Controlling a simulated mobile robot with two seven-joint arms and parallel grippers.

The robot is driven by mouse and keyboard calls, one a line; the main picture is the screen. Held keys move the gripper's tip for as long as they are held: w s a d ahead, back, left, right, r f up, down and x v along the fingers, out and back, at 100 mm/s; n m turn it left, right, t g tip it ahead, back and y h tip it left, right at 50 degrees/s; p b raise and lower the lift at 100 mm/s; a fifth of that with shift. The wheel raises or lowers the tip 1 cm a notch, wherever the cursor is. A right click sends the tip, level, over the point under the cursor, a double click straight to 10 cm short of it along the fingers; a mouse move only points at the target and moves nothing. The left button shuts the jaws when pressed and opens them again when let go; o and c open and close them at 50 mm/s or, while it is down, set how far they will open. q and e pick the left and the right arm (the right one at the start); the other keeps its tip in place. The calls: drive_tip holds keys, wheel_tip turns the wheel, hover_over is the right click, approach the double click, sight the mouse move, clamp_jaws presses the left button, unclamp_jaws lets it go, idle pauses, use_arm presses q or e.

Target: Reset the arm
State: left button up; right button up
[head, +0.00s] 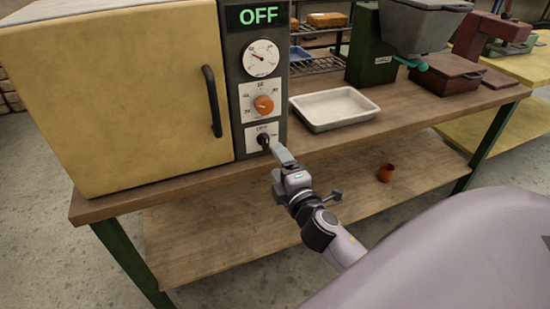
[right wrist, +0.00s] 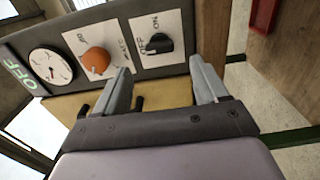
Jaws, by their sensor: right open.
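My right arm reaches toward the yellow oven (head: 130,90), and its gripper (head: 283,155) is just in front of the lower control panel. In the right wrist view my right gripper (right wrist: 162,78) is open, with nothing between its two grey fingers. The black ON/OFF switch (right wrist: 159,44) is ahead of the fingers and apart from them. In the head view the switch (head: 263,140) is close to a fingertip. The display (head: 259,15) reads OFF in green. My left gripper is not in view.
The panel has an orange knob (head: 264,104) and a white dial (head: 261,58). The oven's black handle (head: 212,101) sticks out left of the panel. A white tray (head: 335,107) lies on the bench. A small orange pot (head: 386,173) stands on the lower shelf.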

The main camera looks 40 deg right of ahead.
drive_tip(key=shift+s, duration=0.25)
idle(0.3)
use_arm(q)
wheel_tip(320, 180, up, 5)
drive_tip(key=p, duration=0.4)
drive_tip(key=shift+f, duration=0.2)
use_arm(e)
drive_tip(key=s+a+f+m+g+y, duration=0.3)
drive_tip(key=s+a+f+m, duration=0.3)
drive_tip(key=s, duration=0.3)
drive_tip(key=s+a+f+m+g+y, duration=0.3)
drive_tip(key=s+a+f+m, duration=0.3)
drive_tip(key=s+f, duration=0.2)
drive_tip(key=shift+s+a+f+m+g, duration=0.4)
drive_tip(key=shift+s+g, duration=0.2)
drive_tip(key=shift+s, duration=0.2)
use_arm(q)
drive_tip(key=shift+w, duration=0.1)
use_arm(e)
drive_tip(key=shift+d, duration=0.2)
